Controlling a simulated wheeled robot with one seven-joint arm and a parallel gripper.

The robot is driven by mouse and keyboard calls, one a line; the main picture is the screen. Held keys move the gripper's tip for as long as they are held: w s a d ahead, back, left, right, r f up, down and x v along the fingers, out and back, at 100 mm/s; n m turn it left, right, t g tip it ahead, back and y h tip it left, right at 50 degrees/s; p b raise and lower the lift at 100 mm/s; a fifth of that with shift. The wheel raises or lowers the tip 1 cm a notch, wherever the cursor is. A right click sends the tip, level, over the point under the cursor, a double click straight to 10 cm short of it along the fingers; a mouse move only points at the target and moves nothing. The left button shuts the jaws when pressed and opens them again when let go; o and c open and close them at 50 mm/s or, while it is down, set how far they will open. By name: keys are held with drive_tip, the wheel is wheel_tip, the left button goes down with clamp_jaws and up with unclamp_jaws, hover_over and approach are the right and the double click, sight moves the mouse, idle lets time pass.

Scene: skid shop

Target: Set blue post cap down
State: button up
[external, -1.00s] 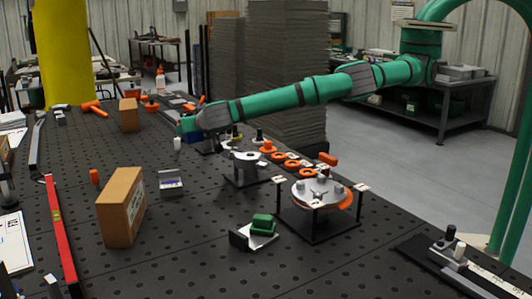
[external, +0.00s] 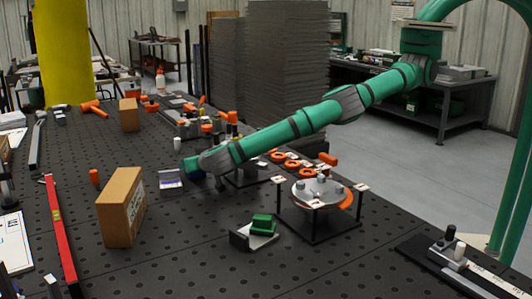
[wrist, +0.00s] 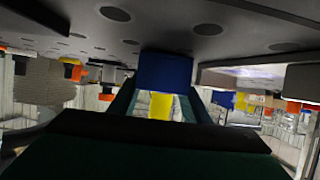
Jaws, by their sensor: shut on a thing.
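In the wrist view, which appears upside down, the blue post cap (wrist: 165,70) sits at the middle between the dark fingers of my gripper (wrist: 163,90), which is shut on it. The dark perforated table top fills the upper part of that view. The cap is close to this surface; I cannot tell whether it touches. In the external view, the end of my green arm is low over the table, beside a small white-and-blue box (external: 170,179).
A round fixture on a black stand (external: 318,192) and a green block (external: 263,223) are to the right and front. Several small parts crowd the area behind my arm.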

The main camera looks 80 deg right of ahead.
drive_tip(key=shift+f, duration=0.2)
drive_tip(key=o, duration=0.7)
drive_tip(key=shift+o, duration=0.2)
drive_tip(key=shift+r, duration=0.2)
drive_tip(key=v, duration=1)
drive_tip(key=shift+s+a+r, duration=0.1)
drive_tip(key=shift+s+a, duration=0.15)
drive_tip(key=shift+o, duration=0.4)
drive_tip(key=shift+s+a+r, duration=0.15)
drive_tip(key=shift+s+a, duration=0.1)
drive_tip(key=o, duration=0.3)
drive_tip(key=shift+s+a+r, duration=0.1)
drive_tip(key=shift+s+a, duration=0.05)
